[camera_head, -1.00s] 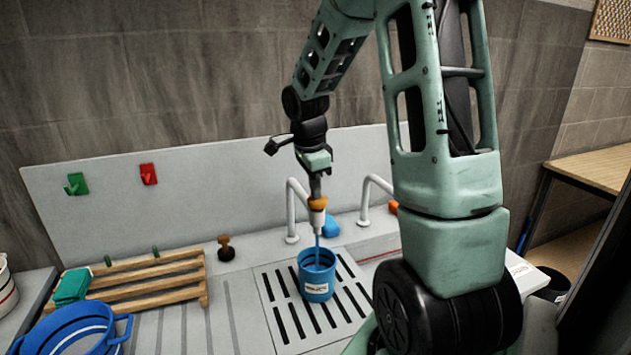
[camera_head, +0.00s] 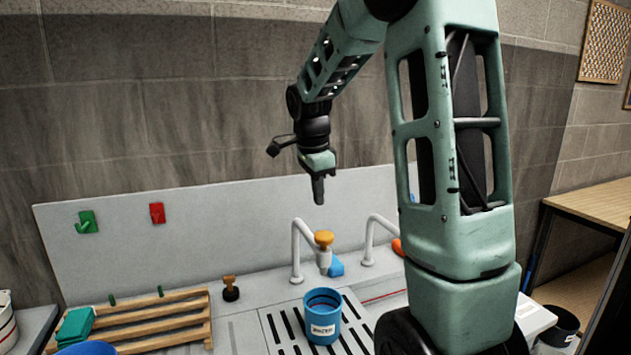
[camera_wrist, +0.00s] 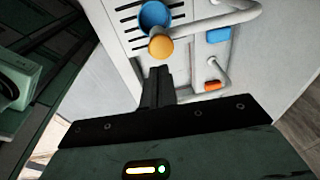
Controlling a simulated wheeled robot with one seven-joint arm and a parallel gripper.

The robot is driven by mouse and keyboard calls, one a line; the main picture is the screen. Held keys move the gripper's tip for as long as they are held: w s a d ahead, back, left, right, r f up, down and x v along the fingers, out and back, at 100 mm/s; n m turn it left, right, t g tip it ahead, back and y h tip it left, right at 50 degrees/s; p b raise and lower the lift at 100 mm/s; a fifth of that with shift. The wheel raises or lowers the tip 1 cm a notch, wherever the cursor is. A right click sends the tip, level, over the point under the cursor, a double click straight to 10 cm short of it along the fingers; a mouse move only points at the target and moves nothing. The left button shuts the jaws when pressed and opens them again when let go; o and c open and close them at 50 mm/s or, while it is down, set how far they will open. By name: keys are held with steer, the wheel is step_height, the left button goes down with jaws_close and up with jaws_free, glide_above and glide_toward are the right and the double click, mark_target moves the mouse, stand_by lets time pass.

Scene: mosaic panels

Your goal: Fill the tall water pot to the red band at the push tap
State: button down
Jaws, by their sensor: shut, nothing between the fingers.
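A blue pot (camera_head: 323,326) with a white label stands upright on the slotted drain grate, below the near tap's spout. It shows partly in the wrist view (camera_wrist: 153,12). I see no red band on it, and its water level cannot be told. The white push tap (camera_head: 297,255) has an orange button (camera_head: 324,238), which also shows in the wrist view (camera_wrist: 161,46). No water stream shows. My gripper (camera_head: 318,192) is shut and empty, pointing down above the button and apart from it. It also shows in the wrist view (camera_wrist: 160,80).
A second tap (camera_head: 369,240) stands to the right. A wooden rack (camera_head: 165,325) with a green cloth (camera_head: 74,326) is at left, near a blue tub (camera_head: 84,349). A brown-handled stamp-like thing (camera_head: 230,290) stands between rack and grate. Green (camera_head: 88,222) and red (camera_head: 157,213) tags hang behind.

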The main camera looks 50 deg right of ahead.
steer(key=shift+a+r+b, duration=0.15)
steer(key=shift+r+b, duration=0.05)
steer(key=shift+r, duration=0.85)
steer(key=shift+a+r+b, duration=0.1)
steer(key=shift+r+b, duration=0.05)
steer(key=shift+r, duration=0.9)
steer(key=a+f+n+y+b, duration=0.1)
steer(key=a+f+n, duration=0.35)
steer(key=a, duration=0.45)
steer(key=a+f+n+b, duration=0.25)
steer(key=a+n, duration=0.35)
steer(key=a, duration=0.3)
steer(key=a+f+n+y+b, duration=0.1)
steer(key=a+f+n, duration=0.45)
steer(key=a, duration=0.35)
steer(key=s+a+f+n+b, duration=0.1)
steer(key=s+a+f+n, duration=0.3)
steer(key=s+a+n, duration=0.3)
steer(key=s+a+f+n+b, duration=0.1)
steer(key=s+a+f+n, duration=0.4)
steer(key=s+a+n, duration=0.2)
steer(key=s+n, duration=0.2)
steer(key=s, duration=0.1)
steer(key=shift+s+f+b, duration=0.15)
steer(key=shift+s+b, duration=0.2)
